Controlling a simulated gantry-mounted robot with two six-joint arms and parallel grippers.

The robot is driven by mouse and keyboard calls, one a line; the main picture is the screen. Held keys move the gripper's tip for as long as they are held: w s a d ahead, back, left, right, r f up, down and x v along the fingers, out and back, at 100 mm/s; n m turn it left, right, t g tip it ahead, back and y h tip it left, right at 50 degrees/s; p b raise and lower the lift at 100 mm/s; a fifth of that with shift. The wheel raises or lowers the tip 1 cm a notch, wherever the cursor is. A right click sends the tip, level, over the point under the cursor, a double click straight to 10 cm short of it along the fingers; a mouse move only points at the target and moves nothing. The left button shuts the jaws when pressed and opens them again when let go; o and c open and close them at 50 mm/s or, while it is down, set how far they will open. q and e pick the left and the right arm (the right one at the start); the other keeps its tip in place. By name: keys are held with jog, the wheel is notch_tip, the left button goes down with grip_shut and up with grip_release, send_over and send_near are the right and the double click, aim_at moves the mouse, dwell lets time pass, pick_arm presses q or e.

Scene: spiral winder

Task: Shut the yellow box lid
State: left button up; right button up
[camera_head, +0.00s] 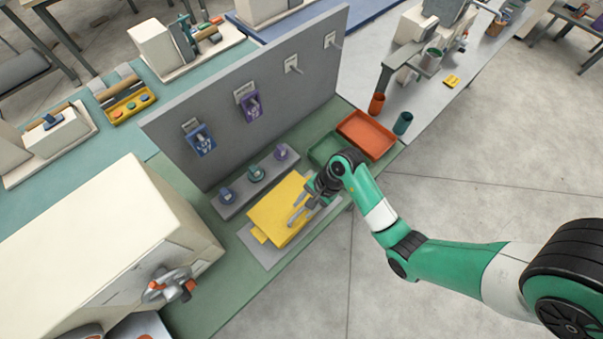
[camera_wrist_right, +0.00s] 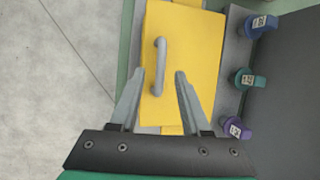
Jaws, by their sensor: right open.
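The yellow box (camera_head: 272,212) sits on a grey plate on the green bench in the head view. Its flat yellow lid (camera_wrist_right: 195,45) covers the top in the right wrist view and looks lowered, but I cannot tell whether it is fully shut. A grey bar handle (camera_wrist_right: 160,45) stands on the lid. My right gripper (camera_head: 296,210) is over the box, open and empty. In the right wrist view its fingers (camera_wrist_right: 160,75) lie on either side of the handle's near end; contact is not clear. My left gripper is not in view.
A grey rack (camera_head: 232,197) with several blue, teal and purple knobbed pieces stands beside the box, before a grey upright panel (camera_head: 290,95). An orange tray (camera_head: 367,134) and a green tray (camera_head: 327,149) lie beyond it. A large cream machine (camera_head: 110,250) stands at left.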

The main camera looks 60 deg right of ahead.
jog(key=shift+x, duration=1.25)
jog(key=c, duration=0.6)
jog(key=shift+r, duration=0.1)
